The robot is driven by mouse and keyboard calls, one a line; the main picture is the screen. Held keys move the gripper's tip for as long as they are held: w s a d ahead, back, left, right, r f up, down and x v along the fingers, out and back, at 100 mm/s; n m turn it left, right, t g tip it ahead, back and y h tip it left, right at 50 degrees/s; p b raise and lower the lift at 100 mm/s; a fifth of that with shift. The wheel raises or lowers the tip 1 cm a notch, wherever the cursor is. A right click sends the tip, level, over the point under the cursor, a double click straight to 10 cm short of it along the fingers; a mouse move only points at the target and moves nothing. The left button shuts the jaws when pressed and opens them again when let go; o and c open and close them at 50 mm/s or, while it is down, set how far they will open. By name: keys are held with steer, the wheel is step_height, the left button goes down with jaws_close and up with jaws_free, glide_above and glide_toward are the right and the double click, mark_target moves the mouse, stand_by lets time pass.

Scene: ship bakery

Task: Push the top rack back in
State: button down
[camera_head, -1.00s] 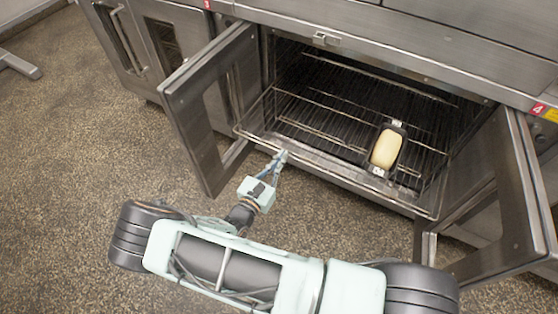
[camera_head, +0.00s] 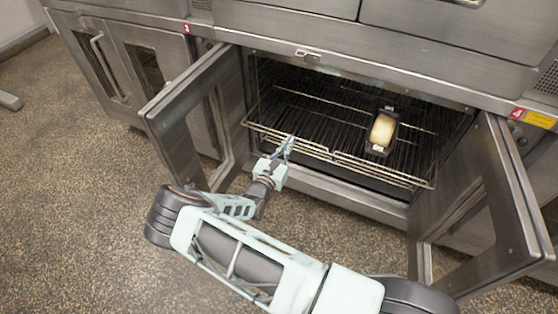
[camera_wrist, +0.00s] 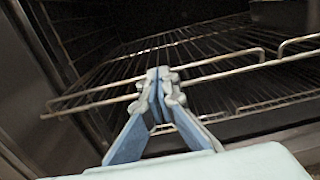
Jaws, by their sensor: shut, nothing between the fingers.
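The top rack (camera_head: 335,158) is a wire shelf in the open oven, and its front rail runs across the oven mouth. A black loaf tin holding a pale loaf (camera_head: 382,131) sits on the rack, right of centre. My gripper (camera_head: 288,142) is shut and empty, with its fingertips at the left part of the front rail. In the wrist view, my gripper (camera_wrist: 159,80) has its closed tips at the rack's front rail (camera_wrist: 215,75); I cannot tell whether they touch. The dark tin (camera_wrist: 285,12) shows at the top right there.
The left oven door (camera_head: 160,125) and right oven door (camera_head: 515,200) both stand open on either side of the mouth. More oven units stand at the far left. The speckled floor (camera_head: 90,220) is clear at the left.

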mark_target(303, 121)
steer(key=b+x, duration=0.3)
steer(key=x, duration=1)
steer(key=shift+f, duration=0.1)
steer(key=shift+w, duration=0.3)
steer(key=shift+r, duration=0.25)
